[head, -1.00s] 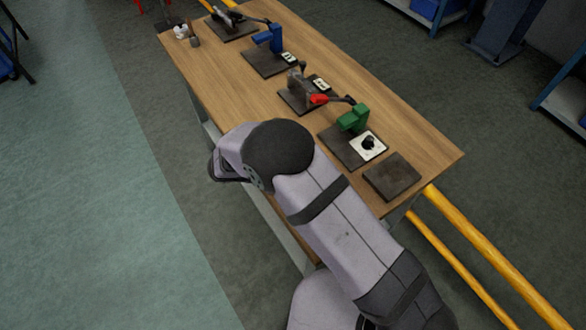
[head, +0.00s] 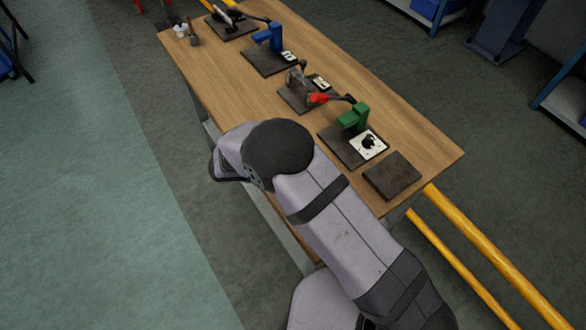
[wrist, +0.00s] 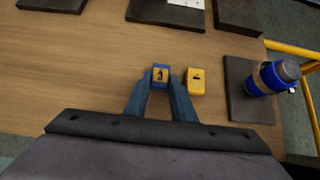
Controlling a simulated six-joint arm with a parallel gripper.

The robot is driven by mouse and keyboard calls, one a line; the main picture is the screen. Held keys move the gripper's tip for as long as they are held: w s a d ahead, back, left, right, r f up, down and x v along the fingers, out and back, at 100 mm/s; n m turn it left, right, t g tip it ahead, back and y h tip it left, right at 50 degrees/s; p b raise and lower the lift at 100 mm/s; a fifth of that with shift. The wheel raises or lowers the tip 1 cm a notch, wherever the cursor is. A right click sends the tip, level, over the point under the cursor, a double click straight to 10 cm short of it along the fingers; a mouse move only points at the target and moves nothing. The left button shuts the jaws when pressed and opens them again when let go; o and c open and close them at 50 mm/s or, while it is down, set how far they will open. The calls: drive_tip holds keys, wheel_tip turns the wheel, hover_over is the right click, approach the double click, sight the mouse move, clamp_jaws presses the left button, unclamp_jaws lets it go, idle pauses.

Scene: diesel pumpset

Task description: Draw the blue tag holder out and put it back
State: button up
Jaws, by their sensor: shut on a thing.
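The blue tag holder (wrist: 161,68) shows in the wrist view as a small blue block with a yellow face and a dark mark. It stands at the wooden bench top, between the fingertips of my gripper (wrist: 160,81). My gripper is shut on it, with one finger at each side. A yellow block (wrist: 196,81) with a dark mark stands just right of the right finger, close beside it. In the head view my arm hides the gripper and the tag holder. I cannot tell whether the holder is lifted or seated.
A blue cylinder with a grey cap (wrist: 274,77) lies or stands on a dark plate (wrist: 241,98) to the right. In the head view, a green device (head: 353,118), a red-handled device (head: 319,98) and a blue one (head: 271,37) stand on dark plates. Bare wood (wrist: 75,70) lies left of the gripper.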

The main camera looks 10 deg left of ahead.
drive_tip(key=o, duration=0.9)
drive_tip(key=shift+p+v, duration=1.3)
drive_tip(key=shift+v, duration=1.25)
wheel_tip(320, 180, up, 8)
drive_tip(key=p, duration=0.6)
